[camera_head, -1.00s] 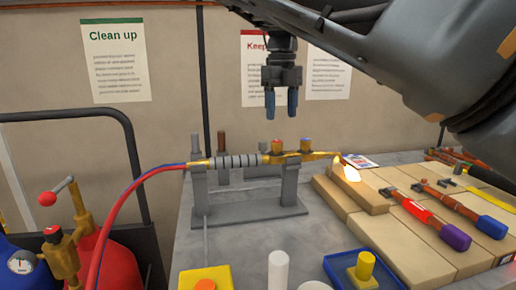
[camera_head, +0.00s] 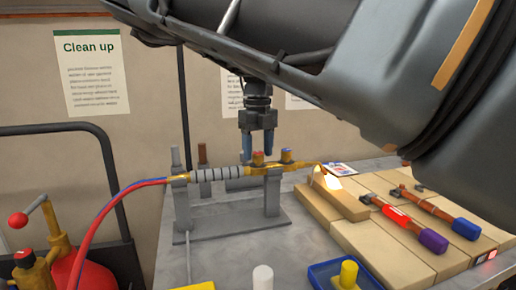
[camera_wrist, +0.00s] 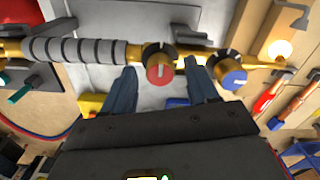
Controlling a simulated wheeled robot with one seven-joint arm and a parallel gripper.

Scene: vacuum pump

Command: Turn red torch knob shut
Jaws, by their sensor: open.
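The brass torch (camera_head: 310,165) lies on a grey stand (camera_head: 270,206) on the table, with a grey ribbed grip and a glowing flame at its tip. Its red-topped knob (camera_head: 258,158) stands on the torch body, with a blue-topped knob (camera_head: 287,156) to its right. In the wrist view the red knob (camera_wrist: 159,66) lies between and just ahead of my fingertips, and the blue knob (camera_wrist: 231,73) lies beyond the right finger. My gripper (camera_head: 257,155) is open, fingers pointing down, low at the red knob; it also shows in the wrist view (camera_wrist: 163,76). Contact cannot be told.
Red and blue hoses (camera_head: 100,220) run from the torch to cylinders at the left. Wooden blocks (camera_head: 335,200) and copper pipe pieces (camera_head: 405,218) lie at the right. A blue tray (camera_head: 318,276) with a yellow piece is in front. Two posts stand behind the torch.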

